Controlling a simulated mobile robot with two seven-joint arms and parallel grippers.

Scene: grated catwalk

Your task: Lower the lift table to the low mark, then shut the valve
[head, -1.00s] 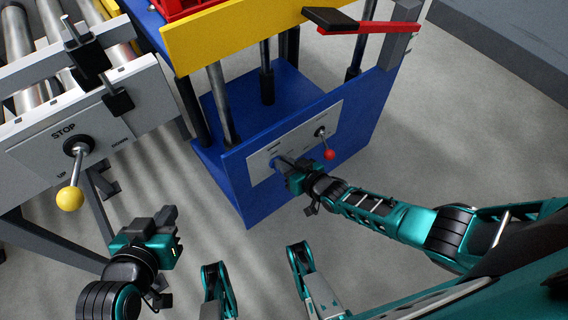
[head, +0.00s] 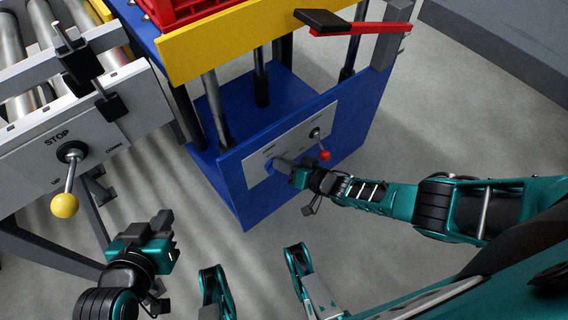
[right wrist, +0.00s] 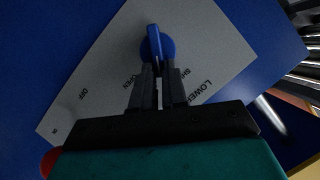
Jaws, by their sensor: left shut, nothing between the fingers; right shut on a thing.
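The lift table has a blue base (head: 250,200), dark posts and a yellow-edged platform (head: 230,38) raised above it. A grey panel (head: 294,137) on its front carries a red-ball lever (head: 322,150) and a blue valve handle (right wrist: 154,42). My right gripper (head: 284,165) is shut on the valve handle; the right wrist view shows its fingertips (right wrist: 157,72) at the handle's lower end. OPEN and part of SHUT are printed beside it, with LOWER and OFF further out. My left gripper (head: 164,222) is shut and empty, low at the left. I cannot make out the low mark.
A red crate (head: 178,10) stands on the platform. A red bar with a black end (head: 350,27) juts out at the upper right. At the left is a roller conveyor with a STOP panel (head: 35,165) and yellow-ball lever (head: 65,203). Grey floor is clear at the right.

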